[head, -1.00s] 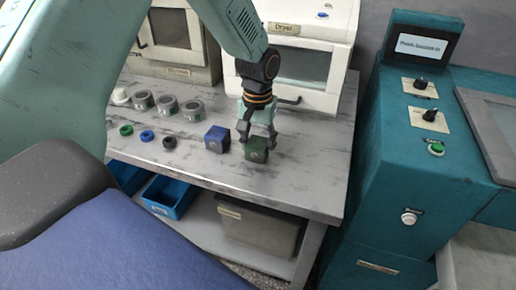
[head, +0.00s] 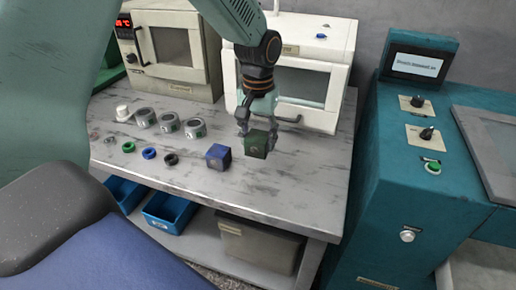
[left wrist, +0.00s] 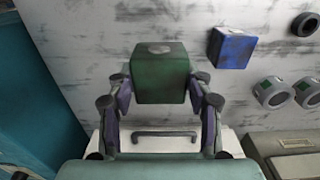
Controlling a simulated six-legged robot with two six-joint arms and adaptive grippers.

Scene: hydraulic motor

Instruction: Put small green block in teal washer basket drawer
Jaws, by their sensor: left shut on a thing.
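The small green block (head: 258,143) is a dark green cube at the right part of the table, just above or on its top. My left gripper (head: 258,128) comes down on it from above and behind and is shut on it. In the left wrist view the green block (left wrist: 161,75) sits between the two fingers of the left gripper (left wrist: 160,88). The teal washer (head: 420,190) stands to the right of the table, with knobs, a green button and a screen. No open basket drawer shows. My right gripper is not in view.
A blue block (head: 218,157) stands just left of the green one. Grey rings and small green, blue and black rings lie farther left on the table (head: 290,190). The white dryer (head: 335,110) and an oven (head: 175,85) stand behind. Blue bins (head: 168,213) sit below.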

